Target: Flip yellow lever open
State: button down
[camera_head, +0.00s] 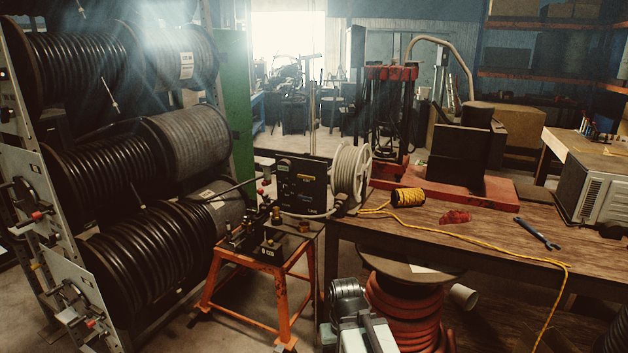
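A small black hose machine (258,238) sits on an orange stand (287,304) left of the wooden bench. It has several small levers and fittings on top. A small yellowish, brass-like part (276,213) stands up on it; it is too small to tell whether this is the yellow lever or how it is set. Grey and black parts that look like my own arm show at the bottom centre, well below and right of the machine. I cannot make out any gripper fingers there, and nothing of mine touches the machine.
A rack of black hose reels (105,165) fills the left side. A black control box (303,185) and a pale hose reel (350,176) stand behind the machine. The wooden bench (480,238) holds a yellow rope spool (408,197) and a wrench (537,233). Red hose coils (405,310) stand under it.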

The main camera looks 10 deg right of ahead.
aim_at(301, 175)
jog(key=u, duration=0.35)
jog(key=i, duration=0.7)
jog(key=u, duration=0.9)
jog(key=i, duration=0.9)
jog(key=u, duration=0.5)
jog(key=k, duration=0.9)
jog(key=u, duration=0.2)
jog(key=i, duration=0.8)
jog(key=z, duration=0.05)
